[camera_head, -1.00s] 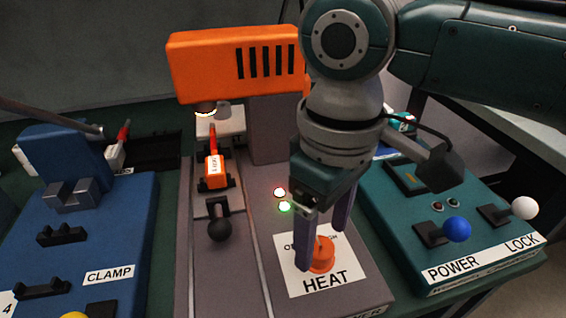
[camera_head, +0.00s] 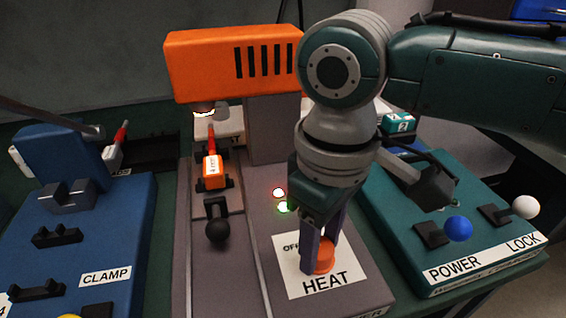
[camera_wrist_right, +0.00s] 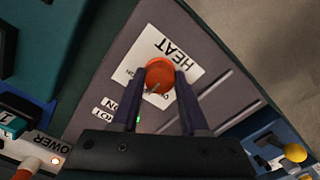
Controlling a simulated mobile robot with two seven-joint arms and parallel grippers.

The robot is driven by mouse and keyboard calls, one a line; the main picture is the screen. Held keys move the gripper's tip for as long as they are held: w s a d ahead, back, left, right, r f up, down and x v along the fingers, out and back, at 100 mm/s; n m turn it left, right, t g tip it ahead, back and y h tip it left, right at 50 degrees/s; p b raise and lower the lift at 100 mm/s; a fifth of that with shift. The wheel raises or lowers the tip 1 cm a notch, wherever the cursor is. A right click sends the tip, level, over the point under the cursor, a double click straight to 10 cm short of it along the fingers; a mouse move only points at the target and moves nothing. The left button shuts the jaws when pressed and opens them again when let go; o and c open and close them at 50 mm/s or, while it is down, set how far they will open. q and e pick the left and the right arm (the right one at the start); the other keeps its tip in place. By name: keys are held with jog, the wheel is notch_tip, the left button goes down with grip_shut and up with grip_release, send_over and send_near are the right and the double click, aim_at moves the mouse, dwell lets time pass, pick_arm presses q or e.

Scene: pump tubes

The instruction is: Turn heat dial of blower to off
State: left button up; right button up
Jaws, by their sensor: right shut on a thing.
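The orange heat dial (camera_head: 322,266) sits on the white HEAT label plate (camera_head: 345,278) at the front of the grey blower base. My right gripper (camera_head: 319,258) comes down from above and is shut on the dial, with one finger on each side. In the right wrist view the dial (camera_wrist_right: 160,75) sits between the two fingertips (camera_wrist_right: 157,80), with a thin pointer mark visible on it. Part of the label lettering is hidden behind the fingers. The blower's orange head (camera_head: 235,65) stands behind, with a glowing nozzle. My left gripper is not seen.
A red and a green light (camera_head: 280,199) are on the blower base. A black ball lever (camera_head: 217,229) stands left of the dial. The teal POWER/LOCK box (camera_head: 440,250) with blue and white knobs is close at right. The blue CLAMP station (camera_head: 120,245) is at left.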

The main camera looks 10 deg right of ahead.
grip_shut()
jog(key=shift+r+n+p, duration=0.15)
jog(key=shift+n+p, duration=0.35)
jog(key=shift+p, duration=0.05)
jog(key=shift+n+p, duration=0.8)
jog(key=shift+n, duration=0.3)
jog(key=n+p, duration=0.1)
jog(key=n, duration=0.2)
jog(key=shift+n+p, duration=0.4)
jog(key=shift+n, duration=0.9)
jog(key=o, duration=0.9)
grip_release()
